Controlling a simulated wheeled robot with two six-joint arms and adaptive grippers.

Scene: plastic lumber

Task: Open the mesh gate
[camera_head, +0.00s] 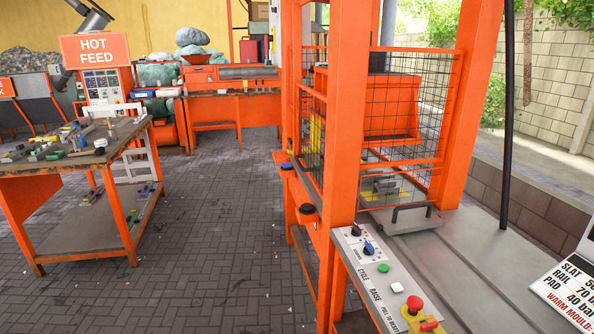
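The mesh gate (412,150) is a black wire grid in an orange frame. It stands upright across the opening between the two thick orange posts of a press. I cannot tell whether it is latched. An orange box-shaped part (378,103) shows through the mesh. Another mesh panel (311,128) is on the press's left side. A black bar handle (411,209) sits on a grey plate just below and in front of the gate. Neither of my grippers is in view.
A control panel (384,277) with knobs, buttons and a red emergency stop (413,305) runs along the press front. A grey bed (470,250) extends to the right, beside a black upright pole (508,110). A cluttered orange workbench (84,171) stands left. The paved floor between is clear.

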